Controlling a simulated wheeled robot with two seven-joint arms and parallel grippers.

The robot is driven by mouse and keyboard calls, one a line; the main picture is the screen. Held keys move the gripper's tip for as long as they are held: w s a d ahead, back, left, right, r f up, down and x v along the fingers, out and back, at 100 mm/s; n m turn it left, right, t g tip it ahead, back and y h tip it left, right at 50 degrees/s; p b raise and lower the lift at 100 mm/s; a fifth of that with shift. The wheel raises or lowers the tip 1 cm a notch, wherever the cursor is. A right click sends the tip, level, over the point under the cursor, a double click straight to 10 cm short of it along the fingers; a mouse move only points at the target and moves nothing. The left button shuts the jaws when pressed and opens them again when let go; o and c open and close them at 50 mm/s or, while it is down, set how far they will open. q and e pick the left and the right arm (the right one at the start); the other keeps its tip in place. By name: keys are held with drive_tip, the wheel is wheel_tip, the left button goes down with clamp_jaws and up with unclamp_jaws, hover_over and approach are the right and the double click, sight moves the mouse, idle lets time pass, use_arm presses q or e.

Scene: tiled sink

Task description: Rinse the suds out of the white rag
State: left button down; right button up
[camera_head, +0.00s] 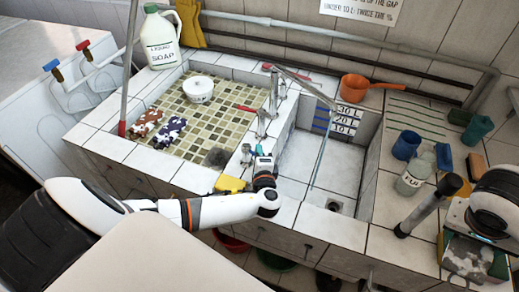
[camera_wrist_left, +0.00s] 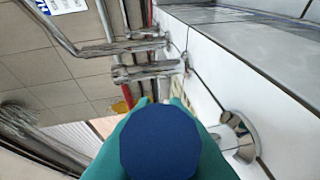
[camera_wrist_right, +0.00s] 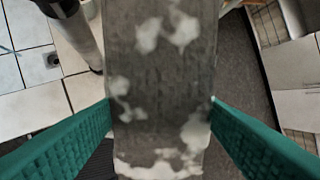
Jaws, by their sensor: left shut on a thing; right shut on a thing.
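The rag (camera_head: 466,262) is grey with white suds patches and hangs in my right gripper (camera_head: 474,258), over the counter at the right, outside the basin. In the right wrist view the rag (camera_wrist_right: 160,85) fills the middle between the teal fingers. My left gripper (camera_head: 263,168) is at the divider between the basins, shut on a round blue tap knob (camera_wrist_left: 160,142). The spout (camera_head: 300,80) reaches over the right basin (camera_head: 322,165). A thin pale-blue line, seemingly a water stream (camera_head: 320,150), runs from its tip toward the basin floor.
A yellow sponge (camera_head: 230,184) lies near my left gripper.

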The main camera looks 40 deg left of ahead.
use_arm(q)
drive_tip(key=c, duration=1.5)
unclamp_jaws()
drive_tip(key=shift+o, duration=0.2)
drive_tip(key=shift+d, duration=0.1)
drive_tip(key=b+v, duration=0.2)
drive_tip(key=v, duration=0.9)
drive_tip(key=shift+s+f, duration=0.1)
use_arm(e)
wheel_tip(320, 180, down, 2)
drive_tip(key=shift+f, duration=0.25)
use_arm(q)
drive_tip(key=shift+s+d, duration=0.25)
drive_tip(key=shift+d, duration=0.05)
